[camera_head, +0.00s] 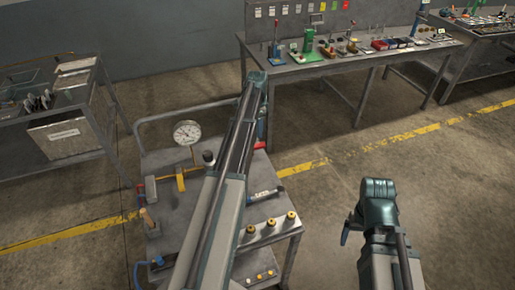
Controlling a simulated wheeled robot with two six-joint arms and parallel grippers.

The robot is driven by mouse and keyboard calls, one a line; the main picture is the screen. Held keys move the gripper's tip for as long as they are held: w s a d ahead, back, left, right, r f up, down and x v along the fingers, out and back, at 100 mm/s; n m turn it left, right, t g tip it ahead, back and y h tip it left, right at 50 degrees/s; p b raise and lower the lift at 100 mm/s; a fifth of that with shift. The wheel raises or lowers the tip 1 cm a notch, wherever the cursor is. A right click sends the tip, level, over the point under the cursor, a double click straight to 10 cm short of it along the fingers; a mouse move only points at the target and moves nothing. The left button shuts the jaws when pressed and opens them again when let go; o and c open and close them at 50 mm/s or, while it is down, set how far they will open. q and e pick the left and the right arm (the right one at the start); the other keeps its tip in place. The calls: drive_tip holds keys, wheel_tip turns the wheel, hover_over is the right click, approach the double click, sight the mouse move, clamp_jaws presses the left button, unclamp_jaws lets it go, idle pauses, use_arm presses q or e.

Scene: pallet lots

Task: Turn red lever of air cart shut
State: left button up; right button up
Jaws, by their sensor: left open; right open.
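The air cart (190,220) is a grey metal cart with a round dial gauge (187,133) on a post. A small red part (260,145), which may be the red lever, shows near the cart's far right corner. My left arm crosses above the cart and hides much of its middle. My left gripper (262,127) shows only in part at that arm's far end, close above the red part in the picture. It is open; contact cannot be told. My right gripper (346,235) is open and empty, right of the cart above the floor, its fingers mostly hidden.
The cart top also carries a yellow part (180,179), a hammer-like tool (150,222) and several yellow-topped knobs (271,223). A workbench (340,62) with tools stands behind. A shelf trolley (65,105) stands at left. The floor at right is clear.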

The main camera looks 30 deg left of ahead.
sight(258, 145)
use_arm(q)
wheel_tip(258, 145, down, 9)
drive_tip(key=b, duration=0.7)
drive_tip(key=shift+r+b, duration=0.1)
drive_tip(key=shift+b, duration=0.25)
clamp_jaws()
idle(0.7)
